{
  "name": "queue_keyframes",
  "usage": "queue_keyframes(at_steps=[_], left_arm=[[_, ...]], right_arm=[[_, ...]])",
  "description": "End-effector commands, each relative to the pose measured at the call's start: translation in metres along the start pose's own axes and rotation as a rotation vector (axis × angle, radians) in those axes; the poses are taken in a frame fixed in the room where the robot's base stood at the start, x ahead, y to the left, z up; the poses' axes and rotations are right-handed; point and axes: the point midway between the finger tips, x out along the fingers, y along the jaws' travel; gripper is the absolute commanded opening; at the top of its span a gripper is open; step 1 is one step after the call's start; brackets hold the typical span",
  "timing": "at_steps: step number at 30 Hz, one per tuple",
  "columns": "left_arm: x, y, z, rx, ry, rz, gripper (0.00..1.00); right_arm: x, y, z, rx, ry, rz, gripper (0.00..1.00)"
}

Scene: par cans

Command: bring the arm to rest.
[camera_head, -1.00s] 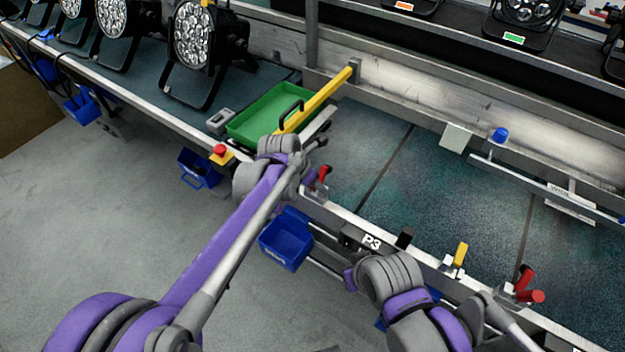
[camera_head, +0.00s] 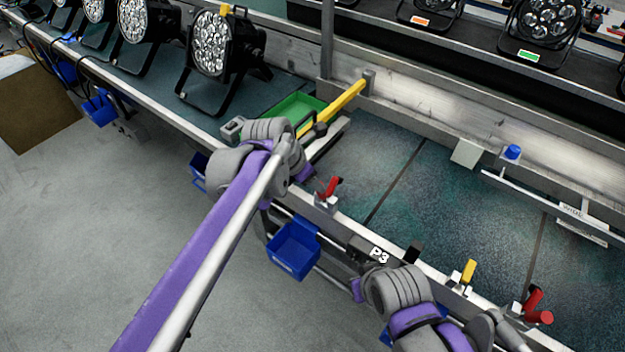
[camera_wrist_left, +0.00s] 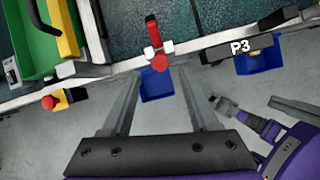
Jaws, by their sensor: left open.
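My left gripper (camera_wrist_left: 158,78) shows in the left wrist view with its two fingers spread apart and nothing between them. It points toward the bench's front edge, with floor and a blue bin (camera_wrist_left: 158,86) seen between the fingers. In the head view my left arm (camera_head: 225,235) reaches up from the lower left to the bench edge; its gripper is hidden there. My right arm (camera_head: 405,300) is bent at the lower right by the bench edge, and its gripper is not seen.
A green tray (camera_head: 297,106) with a yellow bar (camera_head: 340,103) lies on the bench, partly hidden by my arm. Red-handled clamps (camera_head: 331,187) and a P3 label (camera_head: 379,255) line the edge. Blue bins (camera_head: 294,250) hang below. Par cans (camera_head: 212,45) stand at the back left.

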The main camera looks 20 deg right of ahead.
Motion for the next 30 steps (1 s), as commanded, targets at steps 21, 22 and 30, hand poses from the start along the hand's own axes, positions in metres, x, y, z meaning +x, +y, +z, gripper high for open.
queue_keyframes(at_steps=[21,22,30], left_arm=[[-0.057,0.016,-0.080,0.458,0.061,0.083,0.61],[-0.065,0.017,-0.093,0.533,0.076,0.093,0.61],[-0.120,0.003,-0.208,1.216,0.247,0.127,0.61]], right_arm=[[-0.014,0.000,-0.009,0.000,0.006,0.000,0.00],[-0.016,0.000,-0.011,0.000,0.007,0.000,0.00],[-0.032,0.000,-0.024,0.000,0.016,0.000,0.00]])
